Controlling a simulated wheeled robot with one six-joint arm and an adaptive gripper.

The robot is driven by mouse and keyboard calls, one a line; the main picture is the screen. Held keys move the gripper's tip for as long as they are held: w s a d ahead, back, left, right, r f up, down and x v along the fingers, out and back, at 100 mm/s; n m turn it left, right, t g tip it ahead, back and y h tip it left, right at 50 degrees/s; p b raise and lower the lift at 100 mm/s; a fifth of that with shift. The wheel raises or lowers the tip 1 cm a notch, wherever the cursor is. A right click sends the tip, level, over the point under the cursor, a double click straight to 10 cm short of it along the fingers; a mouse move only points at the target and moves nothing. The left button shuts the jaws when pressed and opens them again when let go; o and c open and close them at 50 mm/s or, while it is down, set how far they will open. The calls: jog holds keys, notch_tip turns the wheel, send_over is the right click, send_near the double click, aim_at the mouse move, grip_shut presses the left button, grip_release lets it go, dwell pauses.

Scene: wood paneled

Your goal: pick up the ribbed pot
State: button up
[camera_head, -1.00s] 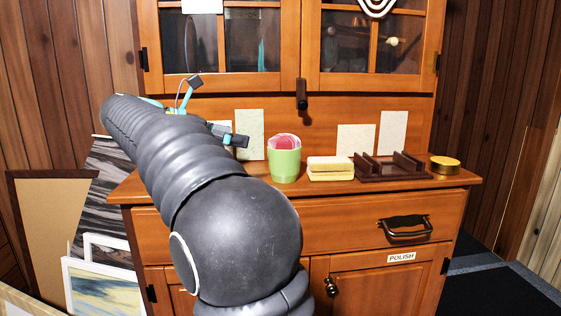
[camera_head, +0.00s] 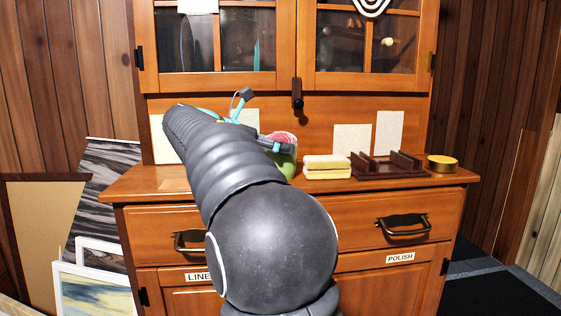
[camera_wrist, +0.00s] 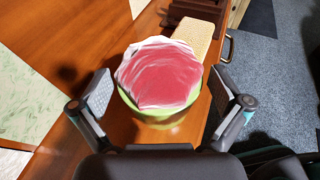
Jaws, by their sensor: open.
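The green pot (camera_head: 287,163), the likely ribbed pot, stands on the cabinet's counter, partly hidden behind my arm in the head view. Ribs are too small to make out. In the wrist view the pot (camera_wrist: 158,118) is seen from above, its mouth filled with something pink and white. My gripper (camera_wrist: 161,88) is open, with one finger to the left of the pot and one to the right. Neither finger clearly touches it. In the head view one finger shows beside the pot's upper part.
A yellow and cream block (camera_head: 327,167) sits close to the pot's right. Beyond it are a dark brown rack (camera_head: 385,171) and a round gold tin (camera_head: 441,164). Pale cards (camera_head: 352,139) lean against the cabinet back. Framed pictures (camera_head: 97,290) stand on the floor at left.

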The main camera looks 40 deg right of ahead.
jog(key=shift+d+f, duration=0.15)
jog(key=shift+d, duration=0.35)
jog(key=c, duration=1.3)
